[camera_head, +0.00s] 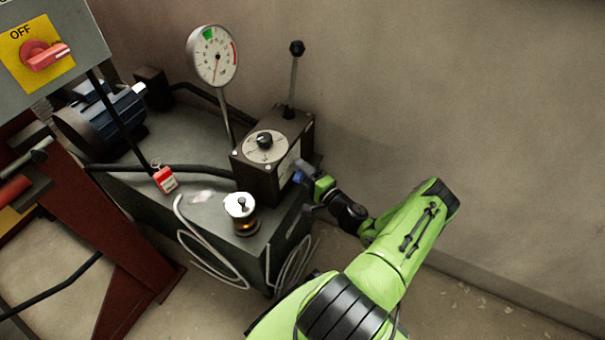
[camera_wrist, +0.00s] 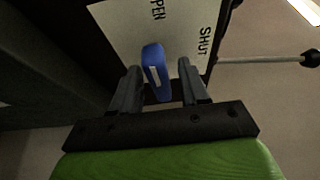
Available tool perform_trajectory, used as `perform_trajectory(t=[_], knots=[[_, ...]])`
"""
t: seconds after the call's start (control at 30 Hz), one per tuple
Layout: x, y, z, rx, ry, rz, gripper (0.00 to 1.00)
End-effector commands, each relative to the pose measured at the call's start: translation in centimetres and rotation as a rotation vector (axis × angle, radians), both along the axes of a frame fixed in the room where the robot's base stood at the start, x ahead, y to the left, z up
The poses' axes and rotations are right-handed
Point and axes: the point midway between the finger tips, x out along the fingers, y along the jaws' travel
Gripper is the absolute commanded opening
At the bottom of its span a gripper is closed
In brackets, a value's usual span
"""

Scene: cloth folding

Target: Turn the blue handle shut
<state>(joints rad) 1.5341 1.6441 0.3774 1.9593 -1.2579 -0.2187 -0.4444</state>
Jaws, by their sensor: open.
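The blue handle (camera_wrist: 156,72) shows in the wrist view on a pale plate (camera_wrist: 183,27) marked "OPEN" at the left and "SHUT" at the right. The handle is close to upright in that view, leaning a little, nearer the "OPEN" lettering. My gripper (camera_wrist: 160,82) is open, one finger on each side of the handle, with a visible gap on the right; on the left the finger is very near it, and I cannot tell whether they touch. In the head view the blue handle (camera_head: 299,177) is a small patch beside my gripper (camera_head: 305,183), at the dark box's right side.
The dark box (camera_head: 256,178) carries a round dial (camera_head: 265,147) and a black-knobbed lever (camera_head: 292,80). A gauge (camera_head: 213,56), a white-topped cylinder (camera_head: 241,207) and a red padlock tag (camera_head: 165,179) stand left of my arm.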

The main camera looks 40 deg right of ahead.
Motion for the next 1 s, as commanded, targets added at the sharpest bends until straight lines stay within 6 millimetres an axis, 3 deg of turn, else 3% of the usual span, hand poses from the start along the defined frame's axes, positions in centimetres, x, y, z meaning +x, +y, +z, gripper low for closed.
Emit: perform_trajectory(t=[0.27,0.5,0.57,1.0], knots=[[0.26,-0.01,0.03,0.0,0.001,0.0,0.43],[0.23,-0.01,0.02,0.0,0.001,0.0,0.06],[0.22,0.0,0.02,0.0,0.001,0.0,0.0],[0.21,0.04,0.19,0.084,0.033,0.002,0.0]])
